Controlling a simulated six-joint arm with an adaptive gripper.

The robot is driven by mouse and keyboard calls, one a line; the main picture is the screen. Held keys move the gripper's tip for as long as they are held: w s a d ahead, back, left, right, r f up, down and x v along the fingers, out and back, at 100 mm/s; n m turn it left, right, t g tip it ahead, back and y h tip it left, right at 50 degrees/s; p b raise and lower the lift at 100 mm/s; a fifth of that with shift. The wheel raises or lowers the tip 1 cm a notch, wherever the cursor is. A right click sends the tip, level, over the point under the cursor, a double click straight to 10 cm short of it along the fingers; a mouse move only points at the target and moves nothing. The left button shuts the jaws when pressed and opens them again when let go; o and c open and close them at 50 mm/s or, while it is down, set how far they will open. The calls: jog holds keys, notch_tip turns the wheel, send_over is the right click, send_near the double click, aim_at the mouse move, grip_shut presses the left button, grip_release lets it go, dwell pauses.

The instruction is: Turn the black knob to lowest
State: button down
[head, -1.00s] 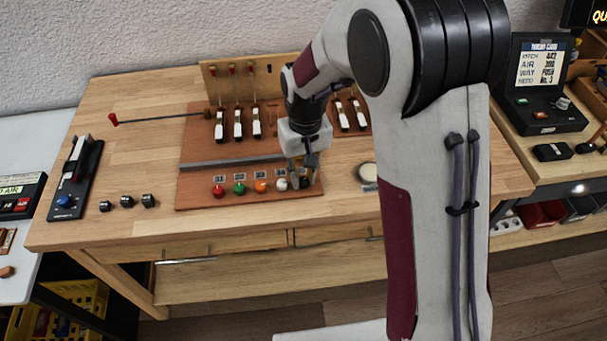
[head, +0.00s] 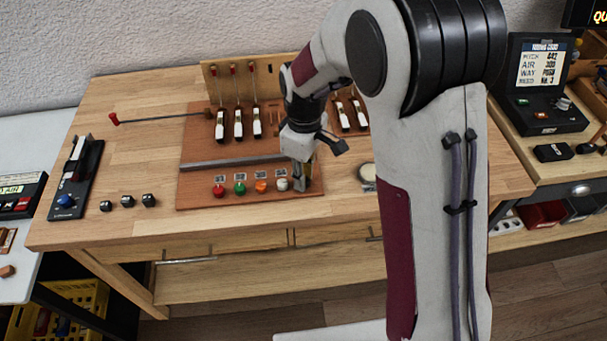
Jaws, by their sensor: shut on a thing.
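A row of coloured knobs runs along the front of the brown board: a red knob (head: 219,191), a green knob (head: 240,188), an orange knob (head: 261,186) and a white knob (head: 282,184). The black knob is at the right end of this row, where my gripper (head: 303,182) points down from above. The gripper is shut on the black knob and its fingers hide it, so its setting cannot be read. A small label stands behind each visible knob.
The brown board (head: 205,154) carries a grey rail (head: 225,163) and several upright key mechanisms (head: 238,123) behind the knobs. A red-tipped rod (head: 160,119) and several small black blocks (head: 127,201) lie to the left. A round tin (head: 366,171) lies right of the board.

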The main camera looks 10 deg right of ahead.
jog(key=shift+n, duration=0.4)
jog(key=c, duration=2.2)
grip_release()
jog(key=shift+o, duration=0.2)
jog(key=shift+d+r, duration=0.1)
jog(key=shift+r, duration=3.65)
